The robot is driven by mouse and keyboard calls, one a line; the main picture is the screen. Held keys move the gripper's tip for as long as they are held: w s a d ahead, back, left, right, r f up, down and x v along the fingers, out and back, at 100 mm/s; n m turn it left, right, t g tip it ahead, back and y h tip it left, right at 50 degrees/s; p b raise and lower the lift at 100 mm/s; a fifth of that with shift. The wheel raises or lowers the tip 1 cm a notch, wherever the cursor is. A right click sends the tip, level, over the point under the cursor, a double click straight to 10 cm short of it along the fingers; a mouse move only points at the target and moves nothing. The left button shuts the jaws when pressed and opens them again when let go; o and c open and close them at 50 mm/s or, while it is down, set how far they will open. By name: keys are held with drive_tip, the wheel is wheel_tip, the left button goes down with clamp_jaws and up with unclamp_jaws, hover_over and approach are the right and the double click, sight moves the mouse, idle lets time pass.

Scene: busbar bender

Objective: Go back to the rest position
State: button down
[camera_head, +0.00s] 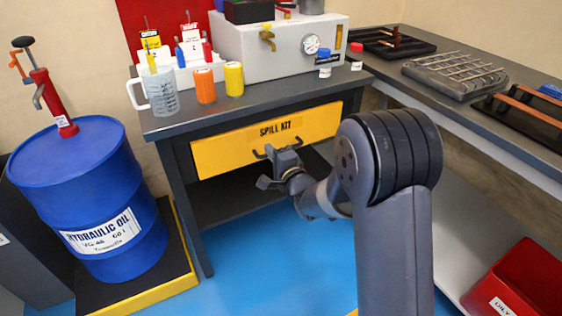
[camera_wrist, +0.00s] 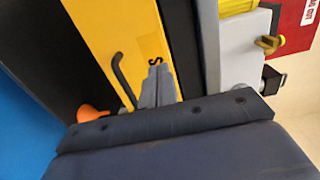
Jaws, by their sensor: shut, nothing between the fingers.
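My gripper (camera_head: 277,160) is in front of the yellow spill kit drawer (camera_head: 225,150), close to its dark handle, in the head view. The drawer front sits in the grey bench and looks closed. In the wrist view the grey fingers (camera_wrist: 158,86) are together and empty, beside the dark drawer handle (camera_wrist: 122,80). Whether they touch the handle or drawer cannot be told.
A blue hydraulic oil drum (camera_head: 95,200) with a red pump stands left on a yellow-edged platform. The bench top (camera_head: 215,115) holds a beaker, orange and yellow cylinders and a grey machine (camera_head: 280,50). A side bench (camera_head: 460,100) carries racks. A red bin (camera_head: 525,280) stands lower right.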

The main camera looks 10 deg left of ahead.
drive_tip(key=v, duration=0.4)
drive_tip(key=shift+s+d, duration=0.25)
drive_tip(key=shift+s, duration=0.1)
drive_tip(key=shift+w+a, duration=0.1)
